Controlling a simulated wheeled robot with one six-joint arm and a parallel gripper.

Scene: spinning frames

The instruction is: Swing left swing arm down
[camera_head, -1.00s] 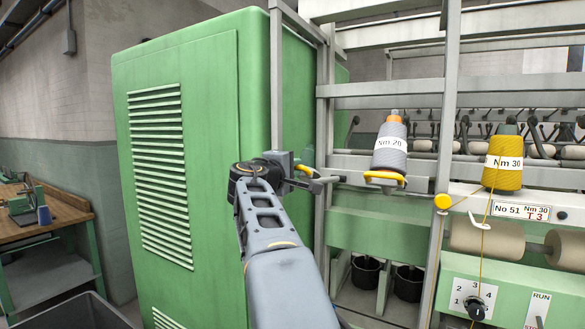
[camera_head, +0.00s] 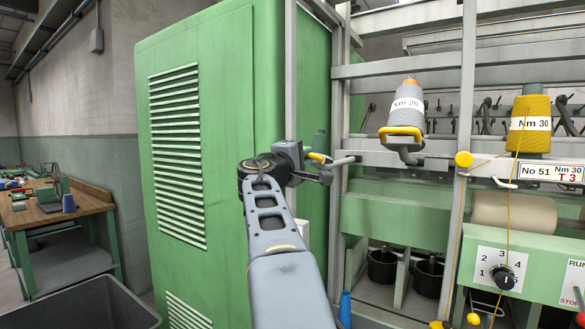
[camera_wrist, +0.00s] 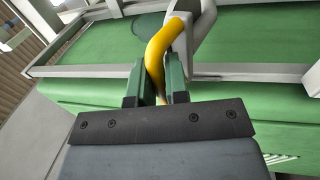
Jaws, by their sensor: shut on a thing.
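My gripper (camera_head: 312,167) is beside the green cabinet's right edge in the head view. In the wrist view, its green fingers (camera_wrist: 157,88) are shut on a yellow handle (camera_wrist: 158,48) that joins a pale grey curved arm (camera_wrist: 196,22). In the head view the yellow handle (camera_head: 319,157) is small and partly hidden by my gripper. A grey bar (camera_head: 343,161) extends right from there, before the machine frame. Further right, a grey cone marked Nm 20 (camera_head: 406,112) sits tilted on a holder with a yellow loop (camera_head: 400,133), apart from my gripper.
The green cabinet (camera_head: 225,240) stands close on the left of my arm. A grey upright post (camera_head: 458,200) and a yellow cone marked Nm 30 (camera_head: 529,122) are to the right. A dark bin (camera_head: 85,300) and a workbench (camera_head: 65,212) are at the left.

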